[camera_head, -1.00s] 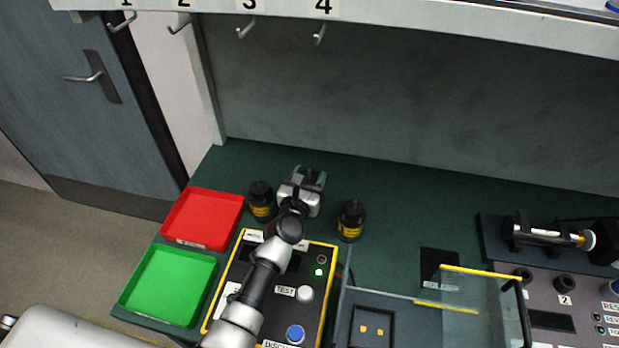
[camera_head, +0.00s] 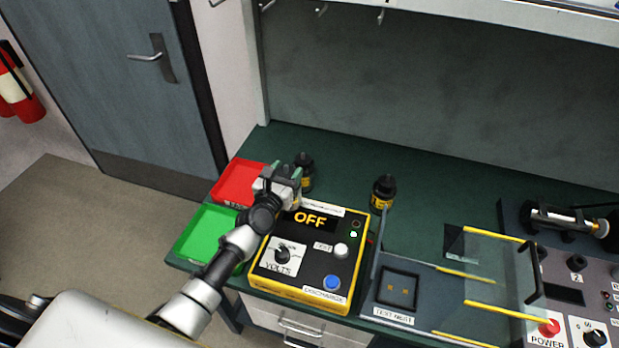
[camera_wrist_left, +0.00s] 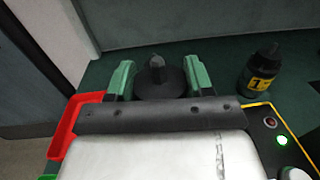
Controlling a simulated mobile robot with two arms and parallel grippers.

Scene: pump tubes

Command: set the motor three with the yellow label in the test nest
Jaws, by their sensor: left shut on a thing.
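My left gripper (camera_head: 284,178) is at the back of the bench, next to the red tray. It is shut on a black motor (camera_head: 305,167) with a yellow label, mostly hidden behind the gripper in the head view. In the left wrist view this motor (camera_wrist_left: 160,78) is between the green fingers (camera_wrist_left: 160,82), its label hidden. A second black motor (camera_head: 384,191) with a yellow label stands upright to the right. It shows in the left wrist view (camera_wrist_left: 260,74), its label seeming to read 1. The test nest (camera_head: 399,274) is a dark square recess at the front. My right gripper is out of view.
The red tray (camera_head: 232,186) and green tray (camera_head: 195,236) are at the left. The yellow-edged tester (camera_head: 305,262) reads OFF, with a green light lit. A clear yellow-edged guard (camera_head: 490,262) stands right of the nest. The bench behind it is clear.

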